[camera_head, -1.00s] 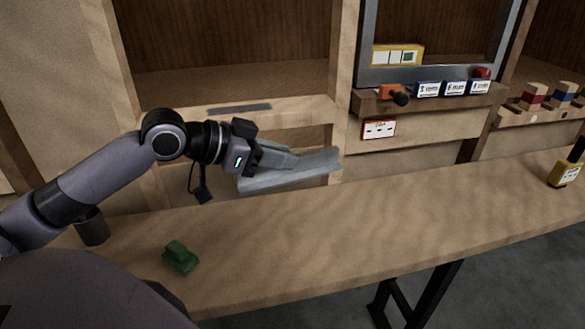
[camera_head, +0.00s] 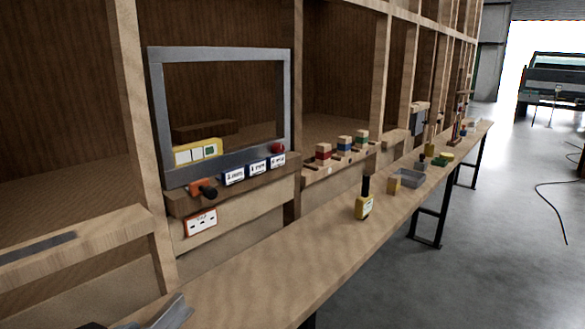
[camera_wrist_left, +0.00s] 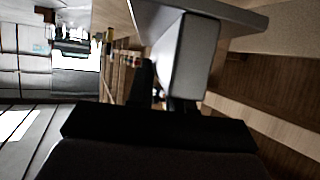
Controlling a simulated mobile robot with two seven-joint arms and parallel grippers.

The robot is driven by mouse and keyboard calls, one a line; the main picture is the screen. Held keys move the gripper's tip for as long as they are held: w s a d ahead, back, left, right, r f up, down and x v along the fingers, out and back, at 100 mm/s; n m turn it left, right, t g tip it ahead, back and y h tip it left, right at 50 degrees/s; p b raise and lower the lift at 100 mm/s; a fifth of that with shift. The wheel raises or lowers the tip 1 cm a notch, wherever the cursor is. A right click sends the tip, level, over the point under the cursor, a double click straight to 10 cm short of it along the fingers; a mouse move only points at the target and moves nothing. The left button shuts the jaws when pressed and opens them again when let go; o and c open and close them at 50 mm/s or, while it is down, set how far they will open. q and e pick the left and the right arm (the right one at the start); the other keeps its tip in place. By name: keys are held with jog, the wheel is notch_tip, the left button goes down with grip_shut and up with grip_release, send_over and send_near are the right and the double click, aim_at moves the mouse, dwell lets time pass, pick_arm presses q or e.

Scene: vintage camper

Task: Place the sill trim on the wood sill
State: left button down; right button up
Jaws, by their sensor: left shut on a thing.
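The sill trim is a grey metal angled strip. One end of it (camera_head: 172,314) shows at the bottom left of the head view, above the bench. In the left wrist view the trim (camera_wrist_left: 185,55) fills the top middle, close to the camera. My left gripper (camera_wrist_left: 163,92) is shut on it; its dark fingers are partly hidden by the trim. A brown wood sill (camera_head: 180,206) runs under the grey window frame (camera_head: 222,56) and carries small labelled blocks and an orange-and-black part. The trim is apart from this sill. My right gripper is not in view.
Farther along are a grey tray (camera_head: 409,178) and several small parts. The near bench top is clear.

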pick_arm(q)
jog(key=s+d+r+n+y+p, duration=0.2)
jog(key=d+n+y, duration=0.1)
jog(key=d, duration=0.2)
jog(key=shift+d+t+y, duration=0.2)
jog(key=shift+t+y, duration=0.1)
jog(key=shift+y, duration=0.1)
jog(key=w+a+r+n+y+p, duration=0.1)
jog(key=w+a+r, duration=0.2)
jog(key=w, duration=0.3)
jog(key=w+a+r+n+p, duration=0.1)
jog(key=w+a+r, duration=0.2)
jog(key=w, duration=0.3)
jog(key=f+b, duration=0.2)
jog(key=f, duration=1.7)
jog(key=shift+d+f, duration=0.2)
jog(key=shift+f, duration=0.1)
jog(key=c, duration=1)
grip_release()
